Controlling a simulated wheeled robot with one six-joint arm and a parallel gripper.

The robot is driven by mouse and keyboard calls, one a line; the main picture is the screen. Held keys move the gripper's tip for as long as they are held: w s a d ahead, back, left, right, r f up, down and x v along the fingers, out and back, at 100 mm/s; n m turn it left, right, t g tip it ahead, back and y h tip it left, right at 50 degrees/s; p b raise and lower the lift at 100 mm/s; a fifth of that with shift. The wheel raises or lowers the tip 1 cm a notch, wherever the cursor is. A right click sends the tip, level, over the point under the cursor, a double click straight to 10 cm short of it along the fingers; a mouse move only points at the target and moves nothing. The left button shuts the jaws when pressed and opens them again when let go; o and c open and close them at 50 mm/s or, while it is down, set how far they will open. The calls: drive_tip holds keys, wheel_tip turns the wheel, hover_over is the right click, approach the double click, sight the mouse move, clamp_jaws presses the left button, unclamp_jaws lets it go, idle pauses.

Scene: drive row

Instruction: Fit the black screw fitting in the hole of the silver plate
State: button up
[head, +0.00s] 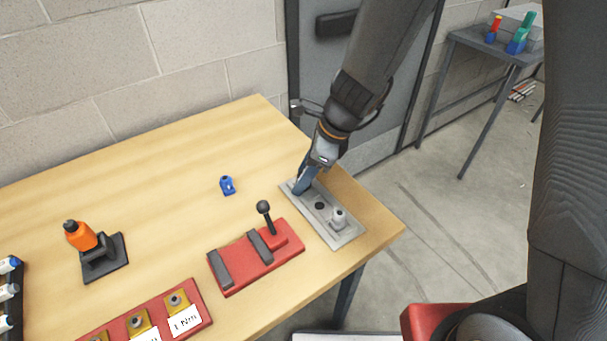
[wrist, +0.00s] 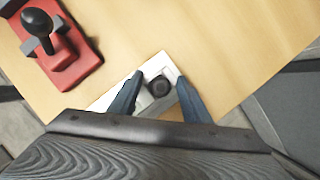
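The silver plate (head: 348,236) lies flat near the right corner of the wooden table. A dark round hole (head: 319,205) shows at its middle, and a grey fitting (head: 338,217) stands at its near end. My gripper (head: 299,191) is low over the plate's far end. In the wrist view my gripper (wrist: 160,77) is open, its blue fingers on either side of the black screw fitting (wrist: 158,86), with gaps showing. The fitting appears to stand at the plate's end; its base is unclear. In the head view the fingers hide it.
A red base with a black-knobbed lever (head: 264,207) stands left of the plate. The far table middle is clear.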

drive_tip(key=shift+o, duration=0.9)
drive_tip(key=v, duration=0.7)
drive_tip(key=shift+d+r+p, duration=0.2)
drive_tip(key=shift+r+p, duration=0.15)
drive_tip(key=shift+p, duration=0.05)
drive_tip(key=s+d+n+h, duration=0.2)
drive_tip(key=s+d+n, duration=0.2)
drive_tip(key=d+n, duration=0.5)
drive_tip(key=s+d+n+h, duration=0.2)
drive_tip(key=s+d+n, duration=0.1)
drive_tip(key=d+n, duration=0.6)
drive_tip(key=shift+s+d+r+n+t, duration=0.3)
drive_tip(key=shift+s+d+n, duration=0.1)
drive_tip(key=shift+n, duration=0.4)
